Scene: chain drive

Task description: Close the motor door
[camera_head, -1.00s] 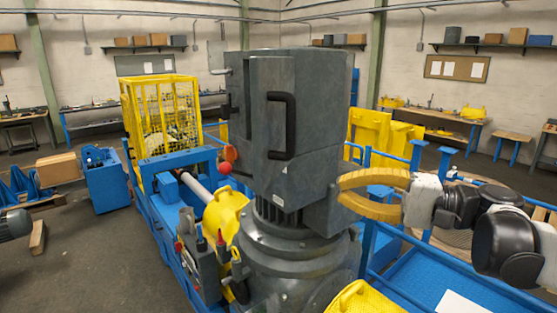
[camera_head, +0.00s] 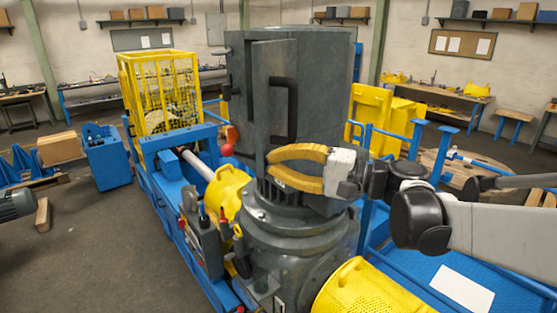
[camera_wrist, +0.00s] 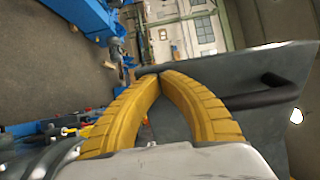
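The motor door is a grey metal panel (camera_head: 268,75) with a black vertical bar handle (camera_head: 292,108), on the front of the tall grey motor housing (camera_head: 325,85). The panel appears to stand out from the housing at an angle; how far is hard to tell. In the wrist view the door (camera_wrist: 225,78) and its handle (camera_wrist: 265,93) lie right of and beyond the fingers. My gripper (camera_head: 270,160), with curved yellow fingers, is just below the handle. In the wrist view its fingertips (camera_wrist: 160,76) meet with nothing between them. Whether they touch the door is unclear.
The round grey motor body (camera_head: 295,235) is below the gripper. A yellow perforated guard (camera_head: 370,290) sits at front right, and blue rails (camera_head: 400,145) run along the right. A yellow cage (camera_head: 165,95) and a red knob (camera_head: 226,150) are to the left.

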